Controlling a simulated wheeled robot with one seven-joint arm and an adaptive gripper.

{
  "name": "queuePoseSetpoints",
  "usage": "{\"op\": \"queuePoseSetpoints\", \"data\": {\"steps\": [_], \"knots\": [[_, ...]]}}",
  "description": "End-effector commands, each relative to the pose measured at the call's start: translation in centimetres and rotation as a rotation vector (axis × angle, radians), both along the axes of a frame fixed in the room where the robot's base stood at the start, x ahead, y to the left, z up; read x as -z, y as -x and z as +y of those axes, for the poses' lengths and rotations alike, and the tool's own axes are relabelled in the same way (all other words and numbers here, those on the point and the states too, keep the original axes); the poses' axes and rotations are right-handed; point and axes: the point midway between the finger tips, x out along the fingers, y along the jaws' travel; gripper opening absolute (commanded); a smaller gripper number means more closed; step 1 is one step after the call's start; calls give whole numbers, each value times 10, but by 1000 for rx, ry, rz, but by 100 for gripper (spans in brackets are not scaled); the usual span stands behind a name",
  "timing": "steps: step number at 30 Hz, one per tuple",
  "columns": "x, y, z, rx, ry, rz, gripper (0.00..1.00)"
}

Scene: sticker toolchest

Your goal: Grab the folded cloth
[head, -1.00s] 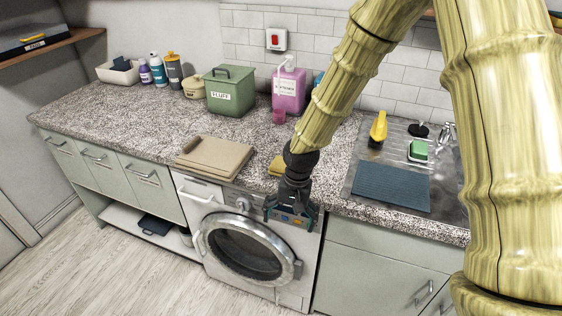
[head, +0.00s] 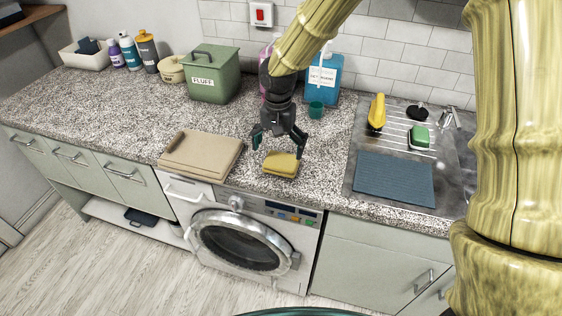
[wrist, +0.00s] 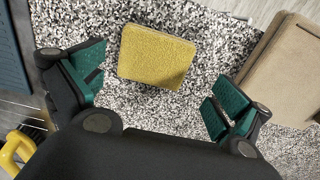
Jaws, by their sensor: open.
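A yellow folded cloth (head: 281,164) lies flat on the speckled counter, above the washing machine. In the wrist view the yellow cloth (wrist: 156,57) lies ahead of and between my spread fingers. My gripper (head: 278,146) is open and empty, pointing down just above and behind the cloth. In the wrist view both green-padded fingertips of my gripper (wrist: 160,80) are apart, one on each side of the cloth, and do not appear to touch it.
A blue mat (head: 394,179) lies by the sink on the right. A green bin (head: 212,75), a blue container (head: 323,79) and a small teal cup (head: 316,110) stand behind.

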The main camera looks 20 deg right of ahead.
Motion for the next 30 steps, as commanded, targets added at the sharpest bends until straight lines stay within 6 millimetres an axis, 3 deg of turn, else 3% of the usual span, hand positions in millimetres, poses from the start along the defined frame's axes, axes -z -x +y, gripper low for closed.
{"op": "queuePoseSetpoints", "data": {"steps": [8,21,30], "knots": [[10,0,-2,0,-1,2,100],[51,-1,-8,2,0,1,100],[57,-1,-8,3,-1,-1,100]]}}
